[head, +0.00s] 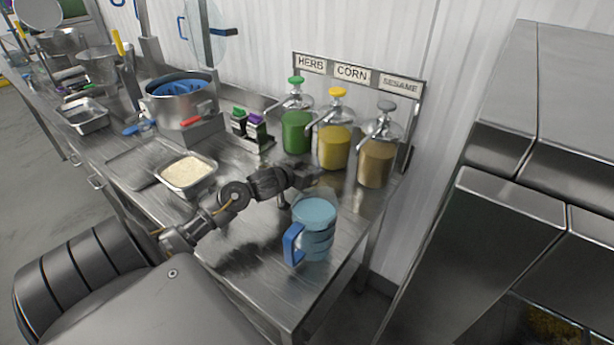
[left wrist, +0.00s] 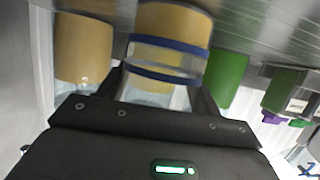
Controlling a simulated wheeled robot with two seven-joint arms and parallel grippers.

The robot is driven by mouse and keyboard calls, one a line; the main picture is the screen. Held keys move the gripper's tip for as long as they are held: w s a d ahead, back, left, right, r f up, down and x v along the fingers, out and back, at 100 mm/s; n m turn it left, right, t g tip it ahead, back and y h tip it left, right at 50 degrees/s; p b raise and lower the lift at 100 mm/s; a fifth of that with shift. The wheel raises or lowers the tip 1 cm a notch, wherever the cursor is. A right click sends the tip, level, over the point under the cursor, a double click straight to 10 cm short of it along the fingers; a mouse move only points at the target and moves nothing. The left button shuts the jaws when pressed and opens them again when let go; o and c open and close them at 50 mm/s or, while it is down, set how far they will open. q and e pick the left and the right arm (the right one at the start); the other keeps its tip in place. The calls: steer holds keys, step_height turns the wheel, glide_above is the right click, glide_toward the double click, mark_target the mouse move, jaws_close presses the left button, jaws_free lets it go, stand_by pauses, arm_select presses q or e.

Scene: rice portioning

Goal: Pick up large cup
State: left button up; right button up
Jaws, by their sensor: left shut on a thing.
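A light-blue large cup (head: 316,228) with a darker blue handle stands near the front right corner of the steel counter in the head view. My left gripper (head: 305,180) is just behind it, in front of the dispensers. In the left wrist view, my left gripper (left wrist: 165,85) is shut on a clear cup (left wrist: 158,92) with blue bands. Its fingers lie on either side of it. In the head view this clear cup is hard to make out against the counter. My right gripper is not in view.
The herb (head: 297,132), corn (head: 334,148) and sesame (head: 376,162) dispensers stand along the back. A tray of rice (head: 211,178) and a pot (head: 180,112) are to the left. The counter (head: 300,290) ends close in front of the blue cup.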

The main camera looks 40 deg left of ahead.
arm_select(q)
steer(key=shift+r, duration=0.2)
steer(key=shift+r, duration=0.15)
step_height(320, 180, up, 2)
steer(key=s+r+p, duration=0.2)
steer(key=s+r, duration=0.8)
steer(key=s, duration=0.3)
steer(key=shift+s+a+r+p, duration=0.15)
steer(key=shift+s+p, duration=0.15)
steer(key=shift+s, duration=0.1)
steer(key=shift+r, duration=0.1)
stand_by(0.3)
